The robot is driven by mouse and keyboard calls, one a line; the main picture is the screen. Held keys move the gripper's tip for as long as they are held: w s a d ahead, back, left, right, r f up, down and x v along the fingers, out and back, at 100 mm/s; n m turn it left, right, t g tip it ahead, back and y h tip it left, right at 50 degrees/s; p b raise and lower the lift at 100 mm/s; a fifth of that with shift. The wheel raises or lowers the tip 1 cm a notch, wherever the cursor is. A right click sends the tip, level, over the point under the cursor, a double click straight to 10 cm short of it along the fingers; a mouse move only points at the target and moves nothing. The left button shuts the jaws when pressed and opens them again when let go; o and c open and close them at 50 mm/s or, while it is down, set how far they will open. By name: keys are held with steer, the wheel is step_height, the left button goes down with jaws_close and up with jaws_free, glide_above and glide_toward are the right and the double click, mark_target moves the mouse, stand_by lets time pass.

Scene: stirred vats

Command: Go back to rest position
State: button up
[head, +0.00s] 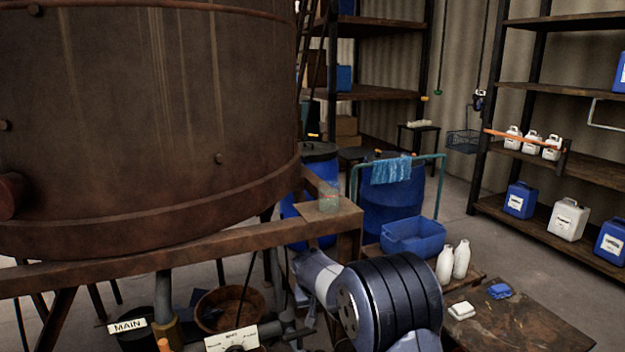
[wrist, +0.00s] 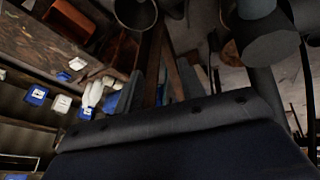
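My arm shows in the head view at the bottom centre, with a ribbed dark joint and a pale link reaching left under the wooden frame. My gripper's fingers cannot be made out there. In the wrist view my gripper (wrist: 160,88) shows two dark fingers standing apart above the dark housing that fills the lower part. Nothing is seen held between them; wooden posts and a bit of blue show in the gap behind.
A large rusty vat (head: 150,120) stands on a wooden frame (head: 190,255) at left. A clear jar (head: 328,196) sits on the frame's corner. A blue tub (head: 412,238), white bottles (head: 461,259) and a low table (head: 525,325) lie right of my arm. Shelves (head: 560,165) stand far right.

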steer(key=shift+w+a+r+n+y+p, duration=0.25)
steer(key=shift+w+n+p, duration=0.15)
steer(key=shift+n+p, duration=0.2)
steer(key=shift+w+a+r+n+y+p, duration=0.2)
steer(key=shift+w+n+y+p, duration=0.15)
steer(key=shift+n+p, duration=0.25)
steer(key=shift+w+a+r+n+y+p, duration=0.2)
steer(key=shift+w+n+p, duration=0.25)
steer(key=shift+n, duration=0.25)
steer(key=shift+s+d, duration=0.1)
